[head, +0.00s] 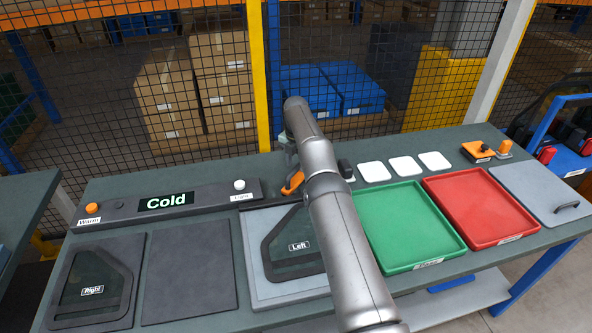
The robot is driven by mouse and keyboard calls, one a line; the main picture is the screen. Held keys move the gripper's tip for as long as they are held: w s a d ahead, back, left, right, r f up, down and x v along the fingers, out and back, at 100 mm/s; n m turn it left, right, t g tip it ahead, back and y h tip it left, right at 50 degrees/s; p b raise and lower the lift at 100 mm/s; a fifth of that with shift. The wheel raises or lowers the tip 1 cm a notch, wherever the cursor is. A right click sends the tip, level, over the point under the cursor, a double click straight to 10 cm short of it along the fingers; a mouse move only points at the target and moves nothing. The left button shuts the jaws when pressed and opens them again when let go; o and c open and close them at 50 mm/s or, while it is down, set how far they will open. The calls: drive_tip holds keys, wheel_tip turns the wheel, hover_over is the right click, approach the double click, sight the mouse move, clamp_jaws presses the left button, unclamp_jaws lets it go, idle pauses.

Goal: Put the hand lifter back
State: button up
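An orange piece (292,184), likely the hand lifter or part of it, shows just left of my arm at the back of the bench. My gripper (290,163) is directly above or at this piece, mostly hidden by my own arm. I cannot tell whether its fingers are shut on the piece. A small black block (345,168) stands just right of my arm; whether it belongs to the lifter is unclear. A dark panel labelled "Left" (288,254) lies on a light grey plate (262,290), partly covered by my arm.
A panel labelled "Right" (105,279) and a bare dark mat (188,275) lie left. A "Cold" display (166,200) sits behind them. Green (405,225) and red (478,205) trays, white pads (403,166) and an orange-black device (477,151) are right. A mesh fence stands behind.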

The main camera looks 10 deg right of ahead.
drive_tip(key=shift+m, duration=0.4)
wheel_tip(320, 180, up, 7)
drive_tip(key=shift+f+p, duration=0.1)
drive_tip(key=shift+p, duration=0.7)
drive_tip(key=s+r+m, duration=1.2)
drive_tip(key=s+r, duration=0.4)
drive_tip(key=r, duration=0.3)
drive_tip(key=s+r+m+t, duration=0.1)
drive_tip(key=s+m, duration=0.6)
drive_tip(key=s, duration=0.9)
drive_tip(key=s+f+m, duration=0.3)
drive_tip(key=s+m, duration=0.1)
drive_tip(key=s, duration=0.6)
drive_tip(key=s+d+f+m, duration=0.1)
drive_tip(key=s+f+m, duration=0.2)
drive_tip(key=s, duration=0.7)
drive_tip(key=shift+s+d+f+m, duration=0.15)
drive_tip(key=shift+f+m, duration=0.25)
drive_tip(key=shift+m, duration=0.2)
